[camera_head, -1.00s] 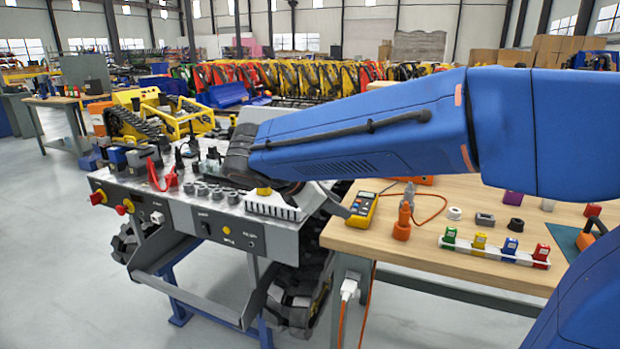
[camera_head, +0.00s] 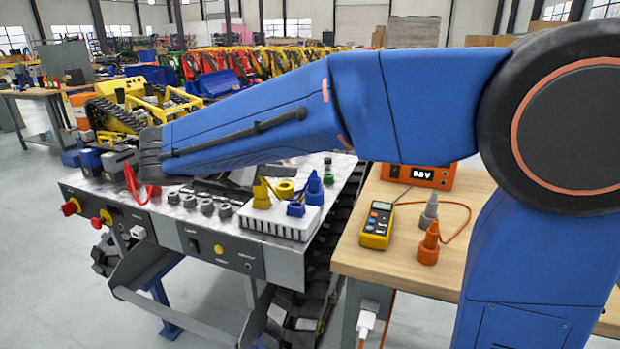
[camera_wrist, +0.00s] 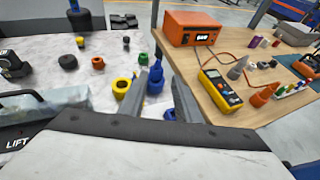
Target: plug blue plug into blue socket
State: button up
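An upright blue piece with a narrow top, which looks like the blue plug (camera_head: 314,189), stands near the right end of the carrier's deck. It also shows in the wrist view (camera_wrist: 156,80), between and beyond the fingertips. A lower blue piece, possibly the blue socket (camera_head: 295,209), is just in front and left of it; blue also shows low between the fingers in the wrist view (camera_wrist: 170,114). Which is plug or socket is not certain. My gripper (camera_wrist: 162,78) is open, its two grey fingers apart with nothing clearly held. In the head view my forearm largely hides it.
A yellow ring (camera_head: 285,189) and yellow plug (camera_head: 261,194) stand close left of the blue pieces, by a white finned block (camera_head: 270,224). The wooden bench (camera_head: 405,262) at right holds a yellow meter (camera_head: 378,226), orange box (camera_head: 425,175) and grey and orange cones.

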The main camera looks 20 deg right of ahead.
aim_at(315, 183)
jog(key=x, duration=1.7)
jog(key=shift+w+d, duration=0.2)
jog(key=shift+w, duration=0.2)
grip_shut()
